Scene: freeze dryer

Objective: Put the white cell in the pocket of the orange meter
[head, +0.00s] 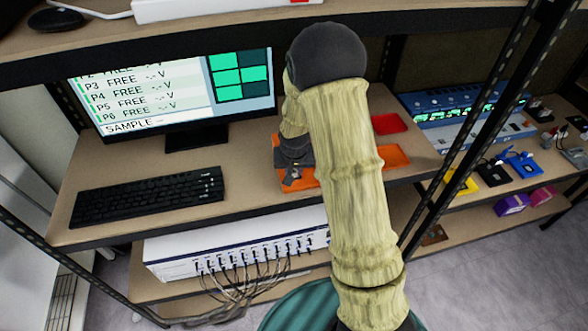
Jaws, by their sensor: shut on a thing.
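The orange meter (396,157) lies on the middle bench board, and my arm hides much of its middle. Its left part shows as an orange strip around my gripper (291,177). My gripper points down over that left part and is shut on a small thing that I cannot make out. Whether it touches the meter I cannot tell. I cannot pick out the white cell for certain; my gripper and arm cover that area. The pocket of the meter is not distinguishable here.
A red pad (389,123) lies behind the meter. A black keyboard (150,196) and a monitor (175,90) stand to the left. A dark rack post (470,130) rises at right, before a blue instrument (440,105) and small coloured blocks. A cabled white box (235,245) sits below.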

